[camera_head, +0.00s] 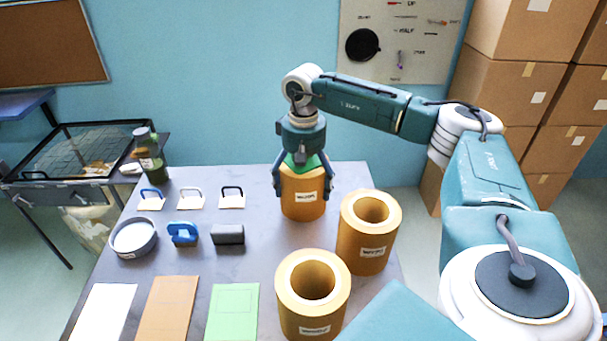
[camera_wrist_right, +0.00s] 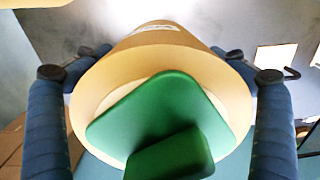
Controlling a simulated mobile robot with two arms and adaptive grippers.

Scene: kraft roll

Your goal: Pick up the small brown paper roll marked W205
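Three brown paper rolls stand upright on the table: a back roll (camera_head: 302,205), a middle roll (camera_head: 362,245) and a front roll (camera_head: 312,315). Each has a white label, too small to read here. My right gripper (camera_head: 304,190) points down over the back roll, one blue finger on each side, seemingly touching its walls. In the right wrist view the roll (camera_wrist_right: 168,40) sits between the fingers. A green piece with a raised block (camera_wrist_right: 165,115) covers its top and hides the hole. The roll appears to rest on the table. My left gripper is out of view.
The table (camera_head: 262,262) also holds a round grey tin (camera_head: 134,238), a blue handled piece (camera_head: 183,234), a dark block (camera_head: 229,235), flat sheets and a green bottle (camera_head: 150,160). The middle roll stands close to the gripped one. Cardboard boxes (camera_head: 520,90) are stacked at right.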

